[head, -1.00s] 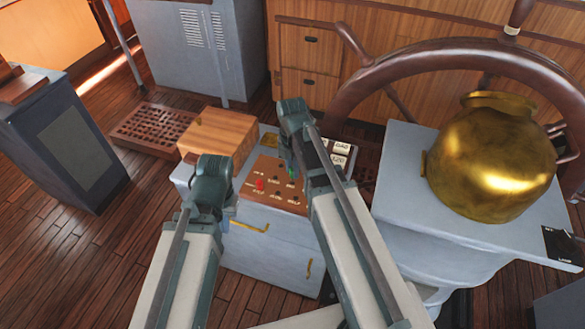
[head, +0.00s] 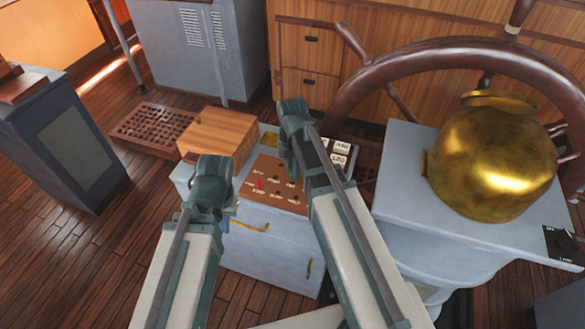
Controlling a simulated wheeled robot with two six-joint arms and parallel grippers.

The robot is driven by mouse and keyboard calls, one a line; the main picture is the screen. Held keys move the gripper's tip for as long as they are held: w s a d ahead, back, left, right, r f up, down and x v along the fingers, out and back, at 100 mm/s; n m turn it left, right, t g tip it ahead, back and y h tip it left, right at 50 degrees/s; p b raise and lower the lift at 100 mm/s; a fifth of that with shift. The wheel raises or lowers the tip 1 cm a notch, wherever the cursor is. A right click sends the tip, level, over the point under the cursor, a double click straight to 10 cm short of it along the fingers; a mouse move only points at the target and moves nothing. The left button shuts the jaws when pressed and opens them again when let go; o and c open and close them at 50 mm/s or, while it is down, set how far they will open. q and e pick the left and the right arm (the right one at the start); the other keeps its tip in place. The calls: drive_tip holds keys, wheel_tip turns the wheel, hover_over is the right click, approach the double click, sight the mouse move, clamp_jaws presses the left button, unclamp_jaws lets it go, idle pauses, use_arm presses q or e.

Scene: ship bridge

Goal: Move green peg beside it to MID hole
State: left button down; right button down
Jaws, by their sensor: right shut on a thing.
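The brown peg panel (head: 270,199) lies on top of the light grey console, with small labelled holes too blurred to read. A red peg (head: 259,184) stands at its left part. A small bit of the green peg (head: 292,178) shows below my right gripper (head: 293,171). That gripper is shut on the green peg, over the upper right part of the panel. Its arm hides much of the peg and the panel's right side. My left gripper (head: 229,203) is over the panel's left edge, apart from the red peg. Its fingers are too hidden to tell open or shut.
A wooden box (head: 217,138) sits on the console behind the panel. White number cards (head: 340,152) lie at its right back. A brass pot-shaped housing (head: 493,155) and the ship's wheel (head: 440,72) stand to the right. A yellow handle (head: 249,226) is on the console front.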

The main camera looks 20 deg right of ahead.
drive_tip(key=shift+f, duration=0.15)
drive_tip(key=shift+f+b, duration=0.7)
drive_tip(key=shift+b, duration=0.15)
drive_tip(key=shift+f+b, duration=0.3)
drive_tip(key=c, duration=0.6)
unclamp_jaws()
drive_tip(key=shift+r, duration=0.1)
wheel_tip(320, 180, up, 7)
drive_tip(key=p, duration=0.7)
